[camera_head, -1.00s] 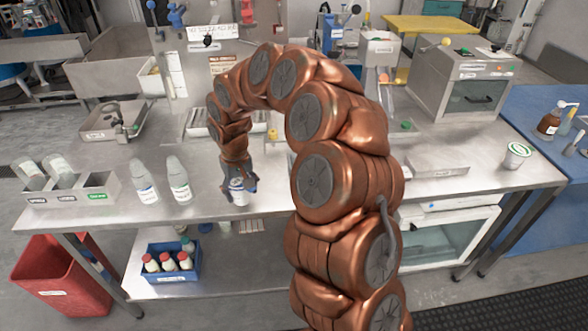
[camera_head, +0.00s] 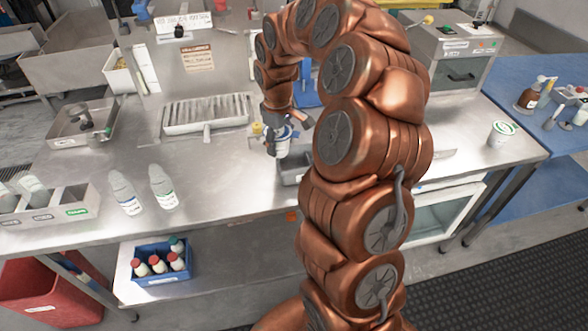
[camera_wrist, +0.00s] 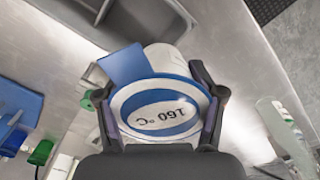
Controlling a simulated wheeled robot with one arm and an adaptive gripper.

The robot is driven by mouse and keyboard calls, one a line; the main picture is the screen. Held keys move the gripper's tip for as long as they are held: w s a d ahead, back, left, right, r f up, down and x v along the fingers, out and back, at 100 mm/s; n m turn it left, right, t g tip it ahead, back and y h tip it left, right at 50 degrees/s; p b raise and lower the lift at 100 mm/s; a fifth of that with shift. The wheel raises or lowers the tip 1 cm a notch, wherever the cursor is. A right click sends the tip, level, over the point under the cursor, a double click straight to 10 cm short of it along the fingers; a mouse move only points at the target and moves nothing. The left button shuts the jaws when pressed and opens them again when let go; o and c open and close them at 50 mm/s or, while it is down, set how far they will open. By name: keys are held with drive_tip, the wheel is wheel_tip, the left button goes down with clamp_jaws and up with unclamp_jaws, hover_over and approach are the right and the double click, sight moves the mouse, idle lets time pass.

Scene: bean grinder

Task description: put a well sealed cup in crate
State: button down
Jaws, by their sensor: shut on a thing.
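My gripper (camera_head: 282,132) is shut on a white cup (camera_head: 279,149) and holds it over the bench, beside my arm. In the wrist view, my gripper (camera_wrist: 162,108) has one finger on each side of the cup. The cup's round white and blue lid (camera_wrist: 165,112) faces the camera and reads "160 °C", with a blue tab at its edge. I cannot tell how tightly the lid sits. A blue crate (camera_head: 161,281) with several red-capped bottles stands on the lower shelf. Another cup (camera_head: 501,136) with a green and white lid stands at the bench's right.
Two clear bottles (camera_head: 162,188) stand on the bench at left, near a grey divided holder (camera_head: 75,211). A grey tray (camera_head: 289,177) lies below the held cup, partly hidden by my arm. A ribbed drain tray (camera_head: 205,113) is behind. The bench between is mostly clear.

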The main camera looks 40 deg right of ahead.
sight(295, 163)
drive_tip(key=s+d+r, duration=0.1)
drive_tip(key=s+d, duration=0.1)
drive_tip(key=d, duration=0.2)
drive_tip(key=shift+n, duration=0.4)
drive_tip(key=shift+a+f+p, duration=0.2)
drive_tip(key=shift+f+p, duration=1.6)
drive_tip(key=shift+f, duration=3)
drive_tip(key=shift+f, duration=0.1)
